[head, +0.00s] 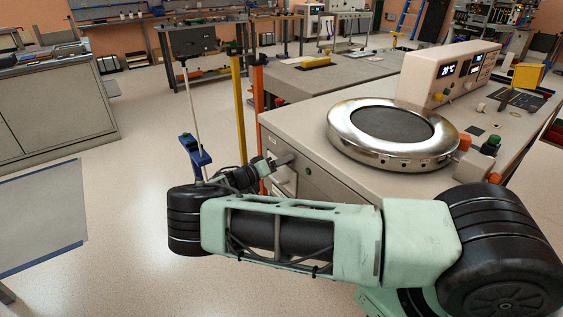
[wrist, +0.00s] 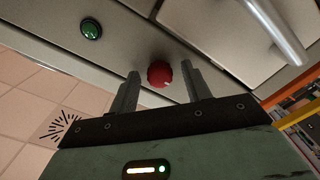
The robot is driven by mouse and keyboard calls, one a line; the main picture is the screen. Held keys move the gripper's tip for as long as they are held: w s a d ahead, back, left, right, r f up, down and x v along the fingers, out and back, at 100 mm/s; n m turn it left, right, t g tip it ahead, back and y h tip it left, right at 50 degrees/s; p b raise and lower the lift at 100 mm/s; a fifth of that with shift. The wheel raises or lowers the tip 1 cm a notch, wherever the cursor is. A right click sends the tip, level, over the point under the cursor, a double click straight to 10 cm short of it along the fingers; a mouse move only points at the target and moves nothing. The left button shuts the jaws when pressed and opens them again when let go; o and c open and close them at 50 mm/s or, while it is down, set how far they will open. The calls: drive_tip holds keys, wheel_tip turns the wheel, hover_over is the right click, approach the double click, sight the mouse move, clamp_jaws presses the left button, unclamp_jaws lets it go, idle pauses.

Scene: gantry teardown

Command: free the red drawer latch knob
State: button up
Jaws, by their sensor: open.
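The red drawer latch knob (wrist: 160,74) sits on the grey cabinet front in the wrist view. It is round and shows between the two finger tips of my gripper (wrist: 162,84). The fingers are apart, one on each side of the knob, and I cannot tell whether either touches it. In the head view my gripper (head: 283,160) is at the front of the grey cabinet (head: 300,140), and the red knob is hidden there.
A green button (wrist: 91,29) is on the cabinet front left of the knob. A metal bar handle (wrist: 275,30) is at upper right. A silver ring-shaped device (head: 345,135) stands on the cabinet top. Yellow (head: 238,110) and orange (head: 259,115) posts stand close left of it.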

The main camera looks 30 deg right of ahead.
drive_tip(key=c, duration=1)
drive_tip(key=n+b, duration=0.2)
drive_tip(key=n, duration=0.1)
drive_tip(key=shift+f+n, duration=0.1)
drive_tip(key=shift+n, duration=0.3)
drive_tip(key=n+b, duration=0.1)
drive_tip(key=n, duration=0.9)
drive_tip(key=shift+a+n, duration=0.1)
drive_tip(key=shift+n, duration=2)
